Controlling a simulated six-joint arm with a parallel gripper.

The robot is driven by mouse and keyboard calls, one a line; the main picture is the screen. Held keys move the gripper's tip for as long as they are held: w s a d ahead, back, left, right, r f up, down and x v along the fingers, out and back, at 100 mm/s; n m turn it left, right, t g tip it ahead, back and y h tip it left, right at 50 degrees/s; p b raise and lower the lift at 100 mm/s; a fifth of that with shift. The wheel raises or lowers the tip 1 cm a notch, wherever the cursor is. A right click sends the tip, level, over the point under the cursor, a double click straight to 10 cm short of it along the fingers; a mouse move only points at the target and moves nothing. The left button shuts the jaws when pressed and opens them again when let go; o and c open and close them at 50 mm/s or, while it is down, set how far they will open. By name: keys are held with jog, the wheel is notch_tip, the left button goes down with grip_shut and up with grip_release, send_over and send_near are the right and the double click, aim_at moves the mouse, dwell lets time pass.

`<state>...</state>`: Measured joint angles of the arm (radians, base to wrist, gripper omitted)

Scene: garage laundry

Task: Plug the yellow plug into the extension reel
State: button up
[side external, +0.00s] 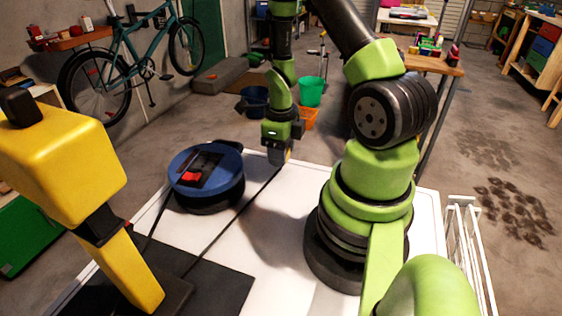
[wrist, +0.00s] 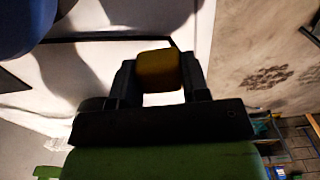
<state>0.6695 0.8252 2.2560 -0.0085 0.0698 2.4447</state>
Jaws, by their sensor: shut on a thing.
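The extension reel (side external: 206,176) is a round blue drum with a dark recessed panel and a red part on top. It stands on the white table top, left of my gripper (side external: 279,153). Its blue edge also shows at the top left of the wrist view (wrist: 25,25). In the wrist view my gripper (wrist: 158,75) is shut on the yellow plug (wrist: 157,66), which sits between the two dark fingers. In the side view the fingers hide the plug. A dark cable (side external: 232,219) runs from near the fingertips down to the front left.
A large yellow and black object (side external: 65,165) stands in the left foreground by a dark mat (side external: 222,290). A white wire rack (side external: 465,245) is at the table's right edge. The white top (side external: 255,245) between reel and arm base is mostly clear, apart from the cable.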

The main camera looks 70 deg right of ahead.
notch_tip(320, 180, up, 6)
jog(key=shift+r, duration=0.1)
dwell(0.4)
jog(key=w+a+r+n, duration=0.2)
jog(key=w+a+n, duration=0.1)
jog(key=w+n, duration=0.45)
notch_tip(320, 180, up, 2)
jog(key=n, duration=1.2)
send_over(205, 163)
jog(key=shift+r, duration=0.15)
jog(key=shift+f, duration=2.9)
jog(key=shift+f, duration=0.55)
